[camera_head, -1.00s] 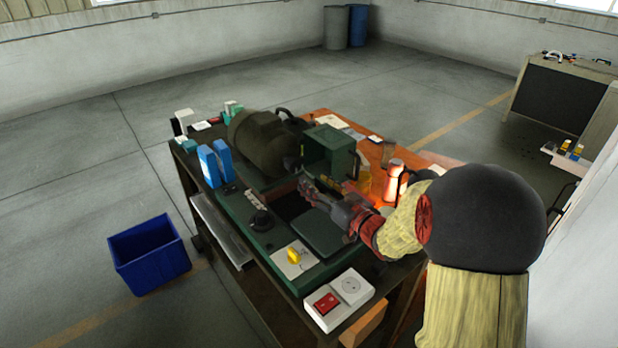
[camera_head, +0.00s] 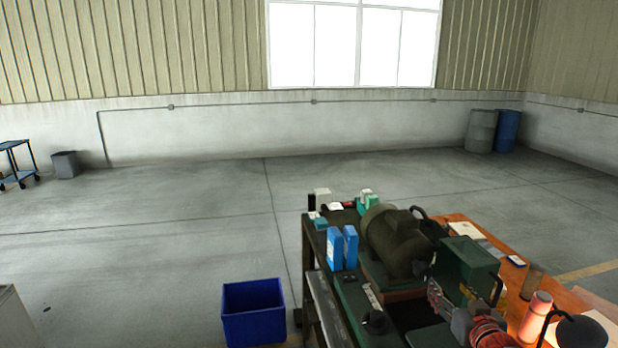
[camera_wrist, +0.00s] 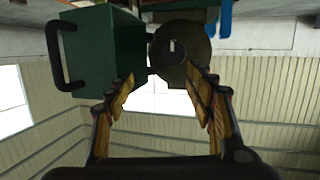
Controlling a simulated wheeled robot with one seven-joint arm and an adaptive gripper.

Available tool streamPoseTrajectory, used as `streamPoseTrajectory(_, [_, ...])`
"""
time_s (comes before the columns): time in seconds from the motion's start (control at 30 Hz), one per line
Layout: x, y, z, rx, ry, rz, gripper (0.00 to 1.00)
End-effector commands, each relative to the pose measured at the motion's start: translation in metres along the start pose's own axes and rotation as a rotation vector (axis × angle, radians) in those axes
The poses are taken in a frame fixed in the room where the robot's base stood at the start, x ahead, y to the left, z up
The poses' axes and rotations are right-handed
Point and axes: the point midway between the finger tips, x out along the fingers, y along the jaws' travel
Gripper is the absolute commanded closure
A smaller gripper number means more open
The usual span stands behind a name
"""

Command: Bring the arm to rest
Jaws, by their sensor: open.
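My gripper (camera_head: 437,298) is over the workbench (camera_head: 318,275) at the lower right of the head view, beside the green metal box (camera_head: 467,268). In the wrist view my gripper (camera_wrist: 165,95) shows two yellow-and-red fingers spread apart with nothing between them. Beyond the fingers, the wrist view shows the green box (camera_wrist: 98,48) with its black handle and the end of the olive motor (camera_wrist: 180,50). The motor also shows in the head view (camera_head: 395,240), left of the box. The lower part of my arm is cut off by the frame edge.
Two blue cartons (camera_head: 342,248) stand on the bench's left side. A copper-coloured bottle (camera_head: 536,313) stands at the right, close to my arm. A blue bin (camera_head: 253,312) is on the floor left of the bench. The floor behind is clear up to the wall and drums (camera_head: 481,131).

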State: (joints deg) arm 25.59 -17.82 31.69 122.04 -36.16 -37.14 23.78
Motion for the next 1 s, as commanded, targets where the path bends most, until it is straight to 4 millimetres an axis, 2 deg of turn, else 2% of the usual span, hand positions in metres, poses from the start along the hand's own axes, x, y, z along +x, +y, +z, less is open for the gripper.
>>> streamPoseTrajectory(0.03, [-0.010, -0.006, -0.008, -0.016, -0.033, 0.029, 0.46])
streamPoseTrajectory(0.1, [-0.026, -0.010, -0.011, -0.029, -0.096, 0.074, 0.46])
streamPoseTrajectory(0.27, [-0.074, -0.029, -0.007, -0.037, -0.256, 0.138, 0.46])
streamPoseTrajectory(0.47, [-0.154, -0.068, 0.017, -0.023, -0.479, 0.130, 0.46])
streamPoseTrajectory(0.6, [-0.217, -0.102, 0.040, -0.016, -0.636, 0.068, 0.46])
streamPoseTrajectory(0.7, [-0.256, -0.123, 0.056, -0.018, -0.728, 0.011, 0.46])
streamPoseTrajectory(0.83, [-0.290, -0.140, 0.069, -0.023, -0.807, -0.045, 0.46])
streamPoseTrajectory(1.0, [-0.305, -0.147, 0.076, -0.026, -0.844, -0.070, 0.46])
